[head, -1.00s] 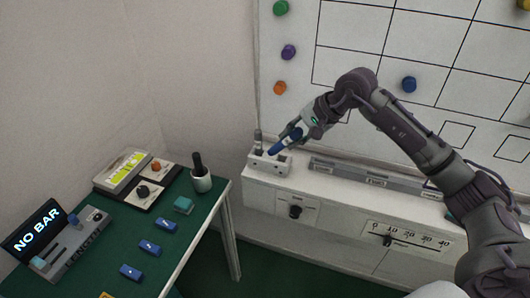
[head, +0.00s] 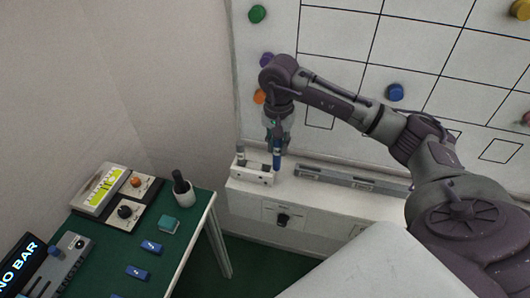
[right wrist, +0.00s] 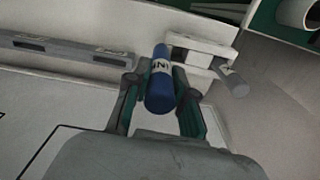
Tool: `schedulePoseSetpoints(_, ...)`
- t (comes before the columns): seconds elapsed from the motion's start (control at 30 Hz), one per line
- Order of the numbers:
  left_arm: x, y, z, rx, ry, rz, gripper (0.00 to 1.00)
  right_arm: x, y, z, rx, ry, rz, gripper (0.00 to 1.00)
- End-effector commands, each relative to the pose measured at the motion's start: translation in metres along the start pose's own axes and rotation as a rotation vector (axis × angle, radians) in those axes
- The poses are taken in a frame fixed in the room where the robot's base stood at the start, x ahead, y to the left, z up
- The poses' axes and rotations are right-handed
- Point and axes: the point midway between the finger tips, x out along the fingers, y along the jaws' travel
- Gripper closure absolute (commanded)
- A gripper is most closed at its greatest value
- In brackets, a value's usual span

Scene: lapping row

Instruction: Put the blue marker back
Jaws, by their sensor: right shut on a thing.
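The blue marker (head: 277,158) is held upright by my right gripper (head: 277,146) in the head view, just right of the white marker holder. In the right wrist view the blue marker (right wrist: 160,82) stands between the two fingers of the gripper (right wrist: 157,92), which are shut on it. The white holder (head: 252,174) sits on the ledge under the board, with a grey marker (head: 241,154) standing in its left end. The holder (right wrist: 203,50) and the grey marker (right wrist: 233,82) also show in the right wrist view. My left gripper is not in view.
A grey tray (head: 345,181) lies along the ledge, right of the holder. The whiteboard (head: 340,45) with coloured magnets rises behind.

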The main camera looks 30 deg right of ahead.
Motion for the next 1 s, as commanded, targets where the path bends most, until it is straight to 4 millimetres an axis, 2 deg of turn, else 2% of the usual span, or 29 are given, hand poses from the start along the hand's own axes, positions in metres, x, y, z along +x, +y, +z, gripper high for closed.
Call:
schedulePoseSetpoints(0.03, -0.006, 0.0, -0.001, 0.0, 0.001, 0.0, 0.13, 0.003, -0.012, 0.0, -0.001, -0.004, -0.001, 1.0)
schedulePoseSetpoints(0.1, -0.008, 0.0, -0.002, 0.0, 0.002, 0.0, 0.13, 0.01, -0.023, -0.003, 0.001, -0.002, -0.003, 1.0)
schedulePoseSetpoints(0.23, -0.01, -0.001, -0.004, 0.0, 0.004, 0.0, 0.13, 0.019, -0.034, -0.005, 0.0, 0.0, -0.001, 1.0)
schedulePoseSetpoints(0.47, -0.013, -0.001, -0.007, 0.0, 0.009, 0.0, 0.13, 0.028, -0.036, -0.005, 0.0, -0.001, 0.0, 1.0)
schedulePoseSetpoints(0.7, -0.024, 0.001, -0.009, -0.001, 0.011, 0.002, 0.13, 0.059, -0.036, -0.004, 0.0, -0.001, 0.0, 1.0)
schedulePoseSetpoints(0.9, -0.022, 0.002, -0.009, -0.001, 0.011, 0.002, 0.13, 0.061, -0.036, -0.005, -0.001, 0.002, -0.001, 1.0)
schedulePoseSetpoints(0.93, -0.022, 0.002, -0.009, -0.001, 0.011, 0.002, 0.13, 0.061, -0.036, -0.005, -0.001, 0.001, -0.001, 0.72)
schedulePoseSetpoints(1.0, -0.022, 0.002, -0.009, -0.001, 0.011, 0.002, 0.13, 0.061, -0.036, -0.005, 0.0, 0.001, -0.001, 0.6)
